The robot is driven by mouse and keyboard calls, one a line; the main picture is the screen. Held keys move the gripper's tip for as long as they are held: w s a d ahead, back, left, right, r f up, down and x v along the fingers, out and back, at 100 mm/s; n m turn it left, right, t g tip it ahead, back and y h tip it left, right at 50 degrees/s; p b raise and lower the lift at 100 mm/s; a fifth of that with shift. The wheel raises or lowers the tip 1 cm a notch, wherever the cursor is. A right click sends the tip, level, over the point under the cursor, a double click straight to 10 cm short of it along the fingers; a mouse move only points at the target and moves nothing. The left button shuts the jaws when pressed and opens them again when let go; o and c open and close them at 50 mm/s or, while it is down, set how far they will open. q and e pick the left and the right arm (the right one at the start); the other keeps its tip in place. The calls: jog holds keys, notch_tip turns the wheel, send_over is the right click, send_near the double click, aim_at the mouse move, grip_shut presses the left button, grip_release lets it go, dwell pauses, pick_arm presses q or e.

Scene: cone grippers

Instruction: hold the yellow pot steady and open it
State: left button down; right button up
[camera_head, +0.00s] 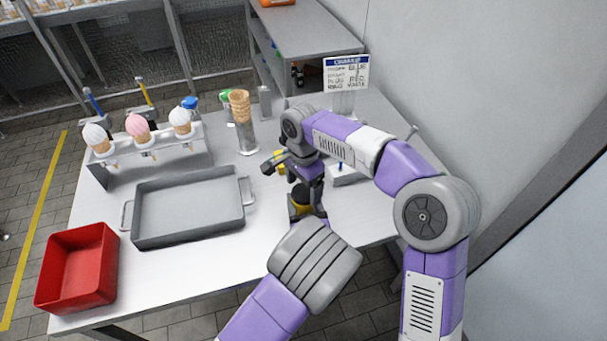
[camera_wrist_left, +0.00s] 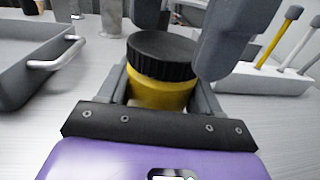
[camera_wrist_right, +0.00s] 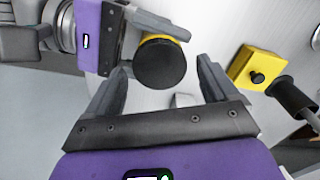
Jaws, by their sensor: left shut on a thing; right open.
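The yellow pot (camera_wrist_left: 160,92) with a ribbed black lid (camera_wrist_left: 160,55) stands upright on the white table. My left gripper (camera_wrist_left: 160,88) is shut around the pot's yellow body. The lid is on the pot. My right gripper (camera_wrist_right: 163,68) is open, with its fingers pointing towards the lid, which shows between and beyond them in the right wrist view (camera_wrist_right: 160,63). The right fingers also hang near the lid in the left wrist view, apparently not gripping it. In the head view the pot (camera_head: 300,209) is mostly hidden by my arms.
A grey tray (camera_head: 137,238) and a red bin (camera_head: 77,300) lie to the left. An ice-cream cone rack (camera_head: 190,155) and stacked cones (camera_head: 240,105) stand behind. A yellow box with a black knob (camera_wrist_right: 250,73) and a white holder (camera_wrist_left: 262,80) are close by.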

jog(key=shift+f, duration=0.6)
